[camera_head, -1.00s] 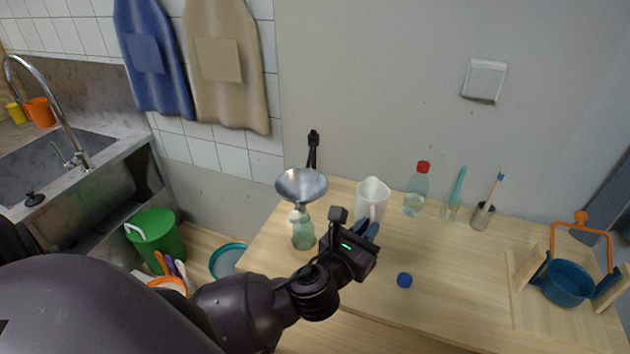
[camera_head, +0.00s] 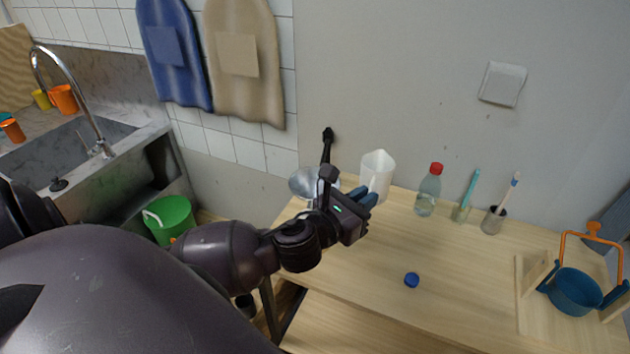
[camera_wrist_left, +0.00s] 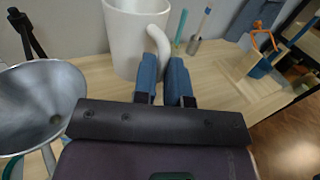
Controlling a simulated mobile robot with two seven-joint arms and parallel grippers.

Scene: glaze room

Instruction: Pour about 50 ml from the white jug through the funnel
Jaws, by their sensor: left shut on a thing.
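The white jug (camera_head: 377,172) is near the back of the table, roughly upright. My left gripper (camera_head: 368,198) is shut on its handle; the wrist view shows both blue fingers (camera_wrist_left: 163,78) around the handle of the jug (camera_wrist_left: 130,38). The jug appears raised a little above the tabletop. The metal funnel (camera_head: 303,183) is left of the jug, partly hidden by my arm, and its open bowl shows in the wrist view (camera_wrist_left: 40,100). The green glass bottle below the funnel is mostly hidden. My right gripper is out of view.
A clear bottle with a red cap (camera_head: 429,193), a cup with a teal stick (camera_head: 462,211) and a brush cup (camera_head: 493,220) stand right of the jug. A blue cap (camera_head: 411,280) lies in front. A blue pot (camera_head: 573,292) is at far right.

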